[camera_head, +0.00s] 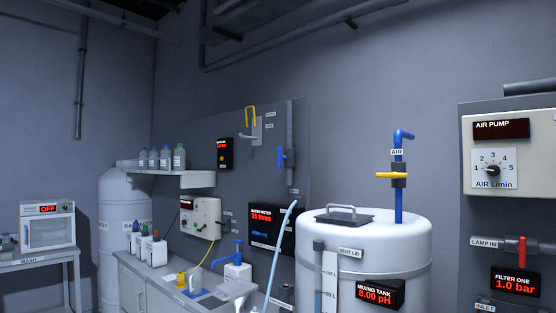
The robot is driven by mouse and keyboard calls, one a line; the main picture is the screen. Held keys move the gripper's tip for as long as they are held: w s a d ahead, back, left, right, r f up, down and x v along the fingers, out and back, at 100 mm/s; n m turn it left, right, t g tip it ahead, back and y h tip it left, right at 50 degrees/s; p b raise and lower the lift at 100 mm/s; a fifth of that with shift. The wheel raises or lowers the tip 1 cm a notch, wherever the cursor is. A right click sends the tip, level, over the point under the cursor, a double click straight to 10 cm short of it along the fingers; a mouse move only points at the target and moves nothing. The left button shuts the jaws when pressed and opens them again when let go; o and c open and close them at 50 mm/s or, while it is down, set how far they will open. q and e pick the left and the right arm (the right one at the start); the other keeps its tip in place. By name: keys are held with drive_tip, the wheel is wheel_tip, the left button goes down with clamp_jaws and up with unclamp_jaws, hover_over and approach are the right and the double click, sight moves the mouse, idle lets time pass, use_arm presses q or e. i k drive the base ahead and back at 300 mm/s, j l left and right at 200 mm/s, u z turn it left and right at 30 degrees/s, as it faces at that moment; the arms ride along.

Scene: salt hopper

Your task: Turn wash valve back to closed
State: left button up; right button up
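No valve here carries a label that I can read as wash, so I cannot tell which one is the wash valve. A blue-handled valve (282,157) sits on a vertical grey pipe on the dark wall panel. A yellow-handled valve (392,175) sits on the blue pipe marked AIR, its handle crosswise to the pipe. A red-handled valve (522,251) is at the right beside the LAMP IN label. A blue tap (237,251) stands over the counter. Neither of my grippers can be made out in this view.
A white mixing tank (405,235) with a display reading 8.00 pH stands right of centre. A pale blue hose (280,245) rises before the panel. A counter with bottles (150,247) and a shelf (190,179) are at left. An air pump box (510,155) is at right.

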sight(280, 158)
drive_tip(key=i+l, duration=0.15)
drive_tip(key=i, duration=0.25)
drive_tip(key=i+l, duration=0.15)
drive_tip(key=i, duration=0.3)
drive_tip(key=i+l, duration=0.15)
drive_tip(key=i, duration=0.25)
